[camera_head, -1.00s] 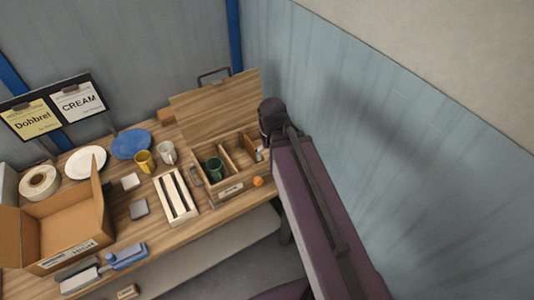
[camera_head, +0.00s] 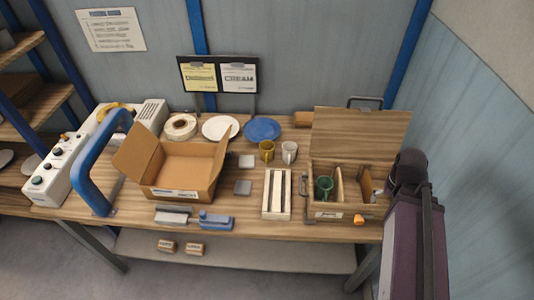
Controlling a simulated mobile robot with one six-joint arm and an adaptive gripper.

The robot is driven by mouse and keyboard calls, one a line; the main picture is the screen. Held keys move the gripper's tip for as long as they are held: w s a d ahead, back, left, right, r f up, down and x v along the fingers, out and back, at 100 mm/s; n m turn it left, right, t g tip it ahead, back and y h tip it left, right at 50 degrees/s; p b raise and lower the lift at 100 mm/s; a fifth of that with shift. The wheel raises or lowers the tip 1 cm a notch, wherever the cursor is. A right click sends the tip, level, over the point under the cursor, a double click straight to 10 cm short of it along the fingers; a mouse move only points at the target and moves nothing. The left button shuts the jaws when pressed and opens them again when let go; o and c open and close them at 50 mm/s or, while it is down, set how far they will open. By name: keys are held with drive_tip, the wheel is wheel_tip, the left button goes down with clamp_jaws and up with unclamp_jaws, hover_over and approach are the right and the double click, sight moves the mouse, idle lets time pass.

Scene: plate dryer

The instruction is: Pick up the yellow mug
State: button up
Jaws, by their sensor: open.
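The yellow mug (camera_head: 267,150) stands upright on the wooden table (camera_head: 300,231), in front of the blue plate (camera_head: 262,129) and just left of a white mug (camera_head: 289,151). It is in plain view. My arm rises along the right side of the picture, right of the wooden box and well away from the yellow mug. The fingers of my gripper do not show clearly; only a dark joint of the arm is seen.
A lidded wooden box (camera_head: 328,213) with a green mug (camera_head: 323,188) in it stands at the right. A white slotted rack (camera_head: 277,195) is in front of the mugs. An open cardboard box (camera_head: 180,191), a white plate (camera_head: 220,128) and a tape roll (camera_head: 180,126) lie left.

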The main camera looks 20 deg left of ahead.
drive_tip(key=shift+f, duration=0.1)
wheel_tip(320, 180, down, 8)
drive_tip(key=b, duration=0.8)
